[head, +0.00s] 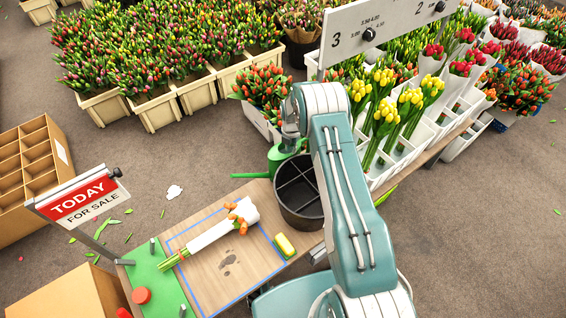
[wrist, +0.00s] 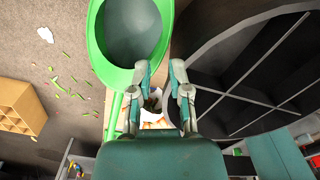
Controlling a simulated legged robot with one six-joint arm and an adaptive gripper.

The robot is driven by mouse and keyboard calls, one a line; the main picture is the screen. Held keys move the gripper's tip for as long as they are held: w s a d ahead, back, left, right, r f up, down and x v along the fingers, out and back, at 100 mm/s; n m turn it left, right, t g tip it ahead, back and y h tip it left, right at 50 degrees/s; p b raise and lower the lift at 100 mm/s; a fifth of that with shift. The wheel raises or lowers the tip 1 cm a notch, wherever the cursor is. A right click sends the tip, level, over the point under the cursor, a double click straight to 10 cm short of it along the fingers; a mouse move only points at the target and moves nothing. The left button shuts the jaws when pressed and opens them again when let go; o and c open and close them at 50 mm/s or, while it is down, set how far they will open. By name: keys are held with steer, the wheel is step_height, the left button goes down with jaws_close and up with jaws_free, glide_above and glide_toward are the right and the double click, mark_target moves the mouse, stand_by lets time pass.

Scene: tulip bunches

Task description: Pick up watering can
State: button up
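The green watering can (head: 279,156) stands at the back edge of the work table, its spout pointing left, just left of the black divided bucket. In the wrist view, its wide round green rim and dark inside (wrist: 130,30) show at the top, left of centre. My gripper (wrist: 163,68) is open, its two fingers apart with a gap between them. The left finger overlaps the can's near rim in the picture; I cannot tell whether it touches. In the head view, my gripper (head: 291,128) is over the can and hides part of it. The handle cannot be made out.
The black divided bucket (head: 300,204) stands close to the can's right. A wrapped orange tulip bunch (head: 215,232) and a yellow sponge (head: 285,245) lie on the table. A hanging price sign (head: 385,28) and a tulip rack (head: 405,160) stand right. Floor left of the can is mostly clear.

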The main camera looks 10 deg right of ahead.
mark_target(278, 154)
steer(key=f, duration=0.8)
steer(key=shift+d+f, duration=0.1)
steer(key=shift+d, duration=0.2)
jaws_close()
steer(key=shift+w, duration=0.1)
